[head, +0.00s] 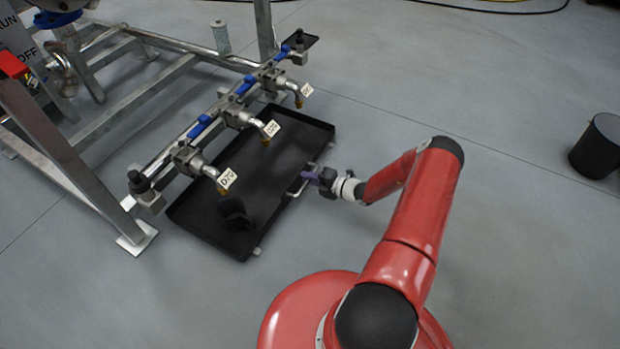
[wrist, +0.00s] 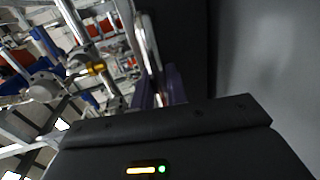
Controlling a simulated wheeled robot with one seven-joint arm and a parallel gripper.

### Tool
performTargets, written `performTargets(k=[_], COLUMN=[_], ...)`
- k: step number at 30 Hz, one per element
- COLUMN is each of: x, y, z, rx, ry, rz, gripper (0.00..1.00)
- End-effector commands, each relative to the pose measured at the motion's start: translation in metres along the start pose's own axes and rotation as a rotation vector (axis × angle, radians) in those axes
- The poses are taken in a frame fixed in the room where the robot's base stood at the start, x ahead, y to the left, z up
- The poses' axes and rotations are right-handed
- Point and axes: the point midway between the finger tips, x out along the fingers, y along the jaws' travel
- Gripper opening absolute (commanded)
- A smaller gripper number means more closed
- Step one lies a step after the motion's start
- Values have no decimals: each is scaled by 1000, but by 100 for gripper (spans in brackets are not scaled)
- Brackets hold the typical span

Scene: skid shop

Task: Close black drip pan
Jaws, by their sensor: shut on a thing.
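The black drip pan (head: 290,160) is a shallow rectangular tray on the floor, with part of it under the row of valves and the rest sticking out toward my arm. A metal handle (head: 297,189) is on its near right side. My gripper (head: 308,178) is at that handle and shut on it. In the wrist view the purple fingers (wrist: 165,90) are beside the bright curved handle bar (wrist: 149,45). The exact contact is partly hidden by the gripper body.
A pipe manifold with blue-handled valves (head: 243,86) and tagged spouts (head: 268,130) hangs over the pan. A black piece (head: 235,213) stands in the pan's near end. A steel frame (head: 60,150) is at left. A black bin (head: 597,147) stands far right; the floor between is clear.

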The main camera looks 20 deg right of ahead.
Motion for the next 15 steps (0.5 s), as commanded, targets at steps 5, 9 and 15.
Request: performTargets(k=[5,9,15], x=[5,5,4], y=[2,2,2], z=[1,1,0], rx=[-1,-1,0], ry=[-1,-1,-1], rz=[3,4,3], gripper=[0,21,32])
